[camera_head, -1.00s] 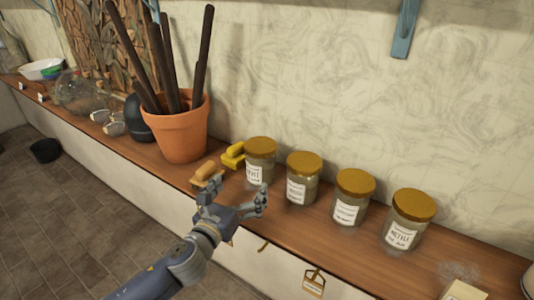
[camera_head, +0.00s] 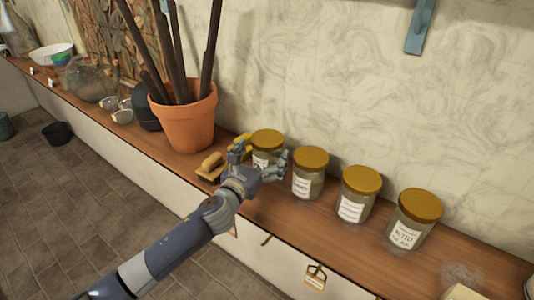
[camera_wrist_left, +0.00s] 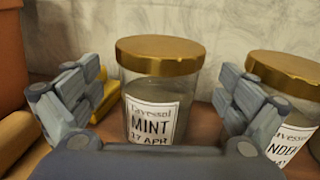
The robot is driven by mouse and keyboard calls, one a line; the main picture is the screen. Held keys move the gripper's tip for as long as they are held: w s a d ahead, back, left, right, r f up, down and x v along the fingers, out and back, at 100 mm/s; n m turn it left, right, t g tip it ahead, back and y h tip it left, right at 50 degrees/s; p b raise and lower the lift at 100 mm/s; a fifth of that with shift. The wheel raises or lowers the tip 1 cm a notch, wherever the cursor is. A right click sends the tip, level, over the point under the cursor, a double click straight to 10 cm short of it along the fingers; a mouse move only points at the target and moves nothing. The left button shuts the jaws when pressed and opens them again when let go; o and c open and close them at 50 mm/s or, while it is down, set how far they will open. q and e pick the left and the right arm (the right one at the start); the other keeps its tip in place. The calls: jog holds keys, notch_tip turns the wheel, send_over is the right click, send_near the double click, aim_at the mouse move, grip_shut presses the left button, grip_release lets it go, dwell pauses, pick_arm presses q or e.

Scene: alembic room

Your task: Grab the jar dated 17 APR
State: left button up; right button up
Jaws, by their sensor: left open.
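The jar labelled MINT, 17 APR (camera_wrist_left: 152,85) stands upright in the left wrist view, glass with a gold lid. In the head view it is the leftmost jar (camera_head: 267,139) of the row on the wooden shelf, partly hidden by my gripper. My left gripper (camera_head: 262,157) is open in front of this jar. In the left wrist view its fingers (camera_wrist_left: 160,105) lie to either side of the jar, and I cannot tell whether they touch it. My right gripper is not in view.
To the right stand several similar jars, the nearest one (camera_head: 308,173) close to my fingers, the last labelled NETTLE (camera_head: 414,219). A wood-handled brush (camera_head: 211,166) and a terracotta pot (camera_head: 187,121) with dark sticks are on the left. The wall is close behind.

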pick_arm(q)
jog(key=shift+x, duration=1.5)
jog(key=shift+a, duration=0.1)
jog(key=c, duration=1.4)
jog(key=shift+r, duration=0.15)
